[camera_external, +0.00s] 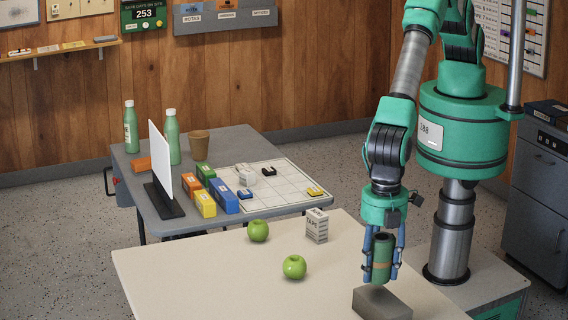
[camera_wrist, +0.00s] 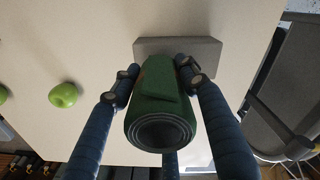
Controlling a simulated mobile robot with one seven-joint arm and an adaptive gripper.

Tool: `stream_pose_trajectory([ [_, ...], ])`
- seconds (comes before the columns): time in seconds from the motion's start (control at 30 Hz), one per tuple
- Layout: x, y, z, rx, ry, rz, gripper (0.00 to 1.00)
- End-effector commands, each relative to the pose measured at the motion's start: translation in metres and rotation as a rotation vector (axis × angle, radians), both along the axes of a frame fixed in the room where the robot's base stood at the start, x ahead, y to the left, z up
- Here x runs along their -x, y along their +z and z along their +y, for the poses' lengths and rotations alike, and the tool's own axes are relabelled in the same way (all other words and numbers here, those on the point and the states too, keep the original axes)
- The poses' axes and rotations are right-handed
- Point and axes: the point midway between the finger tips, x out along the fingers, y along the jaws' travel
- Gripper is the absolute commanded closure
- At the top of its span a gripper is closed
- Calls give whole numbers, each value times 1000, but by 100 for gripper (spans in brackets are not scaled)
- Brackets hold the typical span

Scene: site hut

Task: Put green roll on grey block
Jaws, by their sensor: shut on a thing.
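The green roll (camera_external: 382,258) stands upright between the blue fingers of my gripper (camera_external: 382,262). In the external view it has a tan band and is just above or at the far edge of the grey block (camera_external: 382,303); contact between them cannot be told. In the wrist view the green roll (camera_wrist: 160,108) shows its coiled end, and the fingers of my gripper (camera_wrist: 158,88) press on its sides. The grey block (camera_wrist: 180,48) shows beyond the roll, partly hidden by it. The block lies on the cream table near its front right.
Two green apples (camera_external: 258,230) (camera_external: 294,267) and a small tape box (camera_external: 317,226) stand on the cream table (camera_external: 190,270), left of the block. A grey table (camera_external: 140,160) behind holds bottles, a white panel, coloured boxes and a grid board. The cream table's left part is clear.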

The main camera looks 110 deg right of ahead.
Motion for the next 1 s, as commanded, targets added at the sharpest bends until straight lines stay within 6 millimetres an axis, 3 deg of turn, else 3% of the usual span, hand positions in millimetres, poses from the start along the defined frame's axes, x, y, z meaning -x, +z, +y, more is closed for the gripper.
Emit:
stream_pose_trajectory([
  [0.23,0,-4,0,0,0,0,90],
  [0.6,0,-34,0,0,0,0,90],
  [1.0,0,-36,0,-1,0,-1,90],
])
